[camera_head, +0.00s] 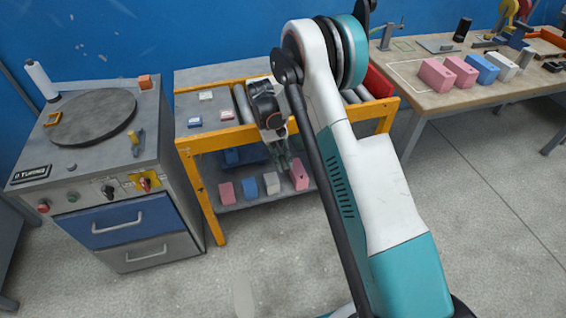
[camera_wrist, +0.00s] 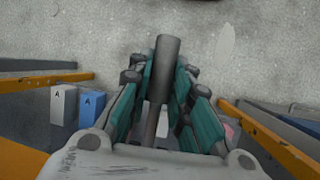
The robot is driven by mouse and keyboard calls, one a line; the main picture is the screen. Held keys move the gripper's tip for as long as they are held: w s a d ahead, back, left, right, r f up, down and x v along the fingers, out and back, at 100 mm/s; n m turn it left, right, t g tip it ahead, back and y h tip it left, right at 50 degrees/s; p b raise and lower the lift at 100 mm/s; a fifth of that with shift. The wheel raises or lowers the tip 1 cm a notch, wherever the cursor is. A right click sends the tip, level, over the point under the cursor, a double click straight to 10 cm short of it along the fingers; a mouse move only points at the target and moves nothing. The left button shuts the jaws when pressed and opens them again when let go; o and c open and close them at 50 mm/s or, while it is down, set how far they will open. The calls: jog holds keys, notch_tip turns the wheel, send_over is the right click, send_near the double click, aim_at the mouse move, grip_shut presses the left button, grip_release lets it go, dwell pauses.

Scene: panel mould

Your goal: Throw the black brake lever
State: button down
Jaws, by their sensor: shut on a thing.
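The brake lever, a dark grey-black rod with a thicker rounded grip (camera_wrist: 166,62), stands between my fingers in the wrist view. Its thinner shaft runs down between the teal pads, and its lower end is hidden by my gripper. My gripper (camera_wrist: 166,85) is shut on the lever, with the grip's top sticking out beyond the fingertips. In the head view my gripper (camera_head: 284,163) points down at the front of the yellow-framed roller table (camera_head: 222,138). The lever cannot be made out there.
Several coloured blocks, including a pink one (camera_head: 226,193), sit on the table's lower shelf. A grey cabinet with a turntable (camera_head: 92,117) stands at left. A workbench (camera_head: 432,100) with more blocks stands at right. The floor in front is mostly clear.

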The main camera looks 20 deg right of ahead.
jog(key=c, duration=1.4)
grip_release()
jog(key=shift+c, duration=0.2)
jog(key=shift+r, duration=0.1)
jog(key=v, duration=1.1)
jog(key=shift+w+r, duration=0.25)
jog(key=shift+r, duration=0.05)
jog(key=shift+a, duration=0.1)
